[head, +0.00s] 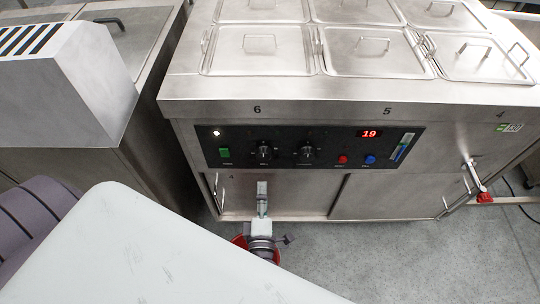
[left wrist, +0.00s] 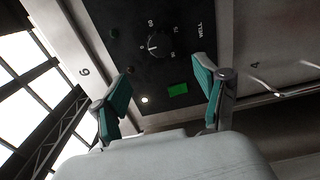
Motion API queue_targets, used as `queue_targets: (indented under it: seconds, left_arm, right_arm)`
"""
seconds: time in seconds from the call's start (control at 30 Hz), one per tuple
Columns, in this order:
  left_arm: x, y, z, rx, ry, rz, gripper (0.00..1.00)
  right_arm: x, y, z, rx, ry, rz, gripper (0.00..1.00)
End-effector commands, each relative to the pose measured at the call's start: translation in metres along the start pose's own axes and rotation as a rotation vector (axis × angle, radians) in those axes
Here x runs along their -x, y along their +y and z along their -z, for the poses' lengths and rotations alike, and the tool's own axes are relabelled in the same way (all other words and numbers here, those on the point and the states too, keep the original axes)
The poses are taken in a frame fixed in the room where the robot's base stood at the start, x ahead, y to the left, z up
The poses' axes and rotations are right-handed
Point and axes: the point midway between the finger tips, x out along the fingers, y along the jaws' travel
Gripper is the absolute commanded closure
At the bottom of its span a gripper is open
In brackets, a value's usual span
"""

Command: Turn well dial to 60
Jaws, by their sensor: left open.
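The well dial (left wrist: 159,45) is a round black knob with a white pointer mark, on a dark panel. In the left wrist view it appears turned round, with white numbers about it and the word WELL beside it. The pointer's exact reading is too small to tell. In the head view it is the left knob (head: 263,152), beside the green switch. My left gripper (head: 262,190) is open and empty, below the panel. In the left wrist view its teal-padded fingers (left wrist: 163,75) are spread apart, with the dial beyond them and between them. My right gripper is not in view.
The green switch (left wrist: 178,90) and a lit white lamp (left wrist: 144,100) sit near the dial. A second knob (head: 306,151), a red display (head: 370,134) reading 19 and red and blue buttons lie to the right. Lidded wells (head: 262,50) top the counter; a red-handled valve (head: 484,197) juts out at right.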

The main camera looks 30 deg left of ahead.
Motion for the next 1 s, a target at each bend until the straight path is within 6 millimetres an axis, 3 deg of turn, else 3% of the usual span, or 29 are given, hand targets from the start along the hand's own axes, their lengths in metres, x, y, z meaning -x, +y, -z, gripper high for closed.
queue_targets:
  seconds: [0.2,0.5,0.7,1.0]
  left_arm:
    - [-0.047,0.004,-0.001,-0.004,-0.002,-0.006,0.27]
    - [-0.104,0.002,-0.001,-0.006,-0.003,-0.004,0.27]
    - [-0.121,0.0,-0.001,-0.007,-0.004,-0.001,0.27]
    - [-0.123,0.0,-0.001,-0.006,-0.004,-0.001,0.27]
  right_arm:
    - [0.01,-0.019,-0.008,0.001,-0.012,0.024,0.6]
    - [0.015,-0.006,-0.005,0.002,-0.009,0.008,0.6]
    - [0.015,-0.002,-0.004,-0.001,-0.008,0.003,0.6]
    - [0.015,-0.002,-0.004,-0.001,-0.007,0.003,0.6]
